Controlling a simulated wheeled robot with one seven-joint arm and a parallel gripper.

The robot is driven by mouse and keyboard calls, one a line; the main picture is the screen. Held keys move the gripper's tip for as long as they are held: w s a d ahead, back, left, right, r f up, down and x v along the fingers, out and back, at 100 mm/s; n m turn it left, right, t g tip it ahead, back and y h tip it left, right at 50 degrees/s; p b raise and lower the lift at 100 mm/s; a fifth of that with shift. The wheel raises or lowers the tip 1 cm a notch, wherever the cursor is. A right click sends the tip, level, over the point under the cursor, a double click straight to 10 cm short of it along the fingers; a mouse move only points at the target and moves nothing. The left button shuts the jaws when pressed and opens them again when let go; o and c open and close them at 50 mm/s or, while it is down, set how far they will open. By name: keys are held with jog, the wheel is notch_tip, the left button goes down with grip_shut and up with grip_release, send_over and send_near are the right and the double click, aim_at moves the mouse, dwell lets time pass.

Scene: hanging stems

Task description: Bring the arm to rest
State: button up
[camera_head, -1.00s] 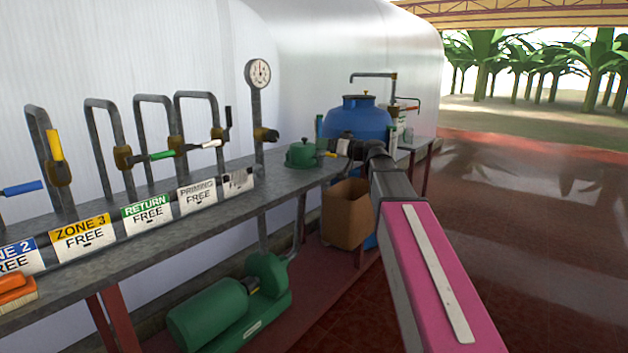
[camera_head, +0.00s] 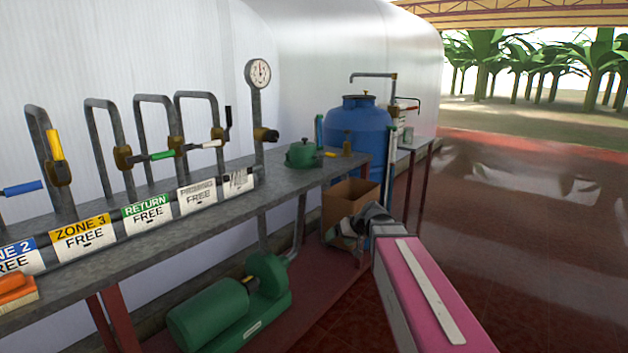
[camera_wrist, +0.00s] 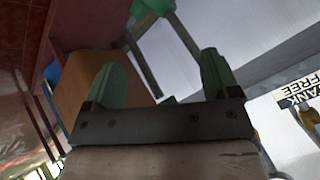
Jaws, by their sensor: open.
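My arm (camera_head: 425,290), with its pink cover, reaches forward from the bottom right in the head view. Its end is bent down below bench height, in front of the cardboard box (camera_head: 352,195). My gripper (camera_wrist: 160,65) shows its two green fingers spread apart in the wrist view, with nothing between them. In the head view the wrist hides part of the box, and the fingers cannot be made out clearly.
The metal bench (camera_head: 120,235) carries valves, a gauge (camera_head: 258,74) and a green lidded pot (camera_head: 303,155). A green pump (camera_head: 230,305) sits beneath it. A blue drum (camera_head: 358,130) stands behind the box. The red floor (camera_head: 540,220) at right is clear.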

jog(key=s+d+f+m+g+h, duration=0.1)
jog(key=s+d+f+g+h, duration=0.1)
jog(key=s+d+f, duration=0.3)
jog(key=s+d+f+m+g+h, duration=0.2)
jog(key=s+d+f+h, duration=0.2)
jog(key=s+f, duration=0.7)
jog(key=shift+s+d+f+m+g+h, duration=0.3)
jog(key=shift+d+f+h, duration=0.1)
jog(key=shift+h, duration=0.2)
dwell(1.0)
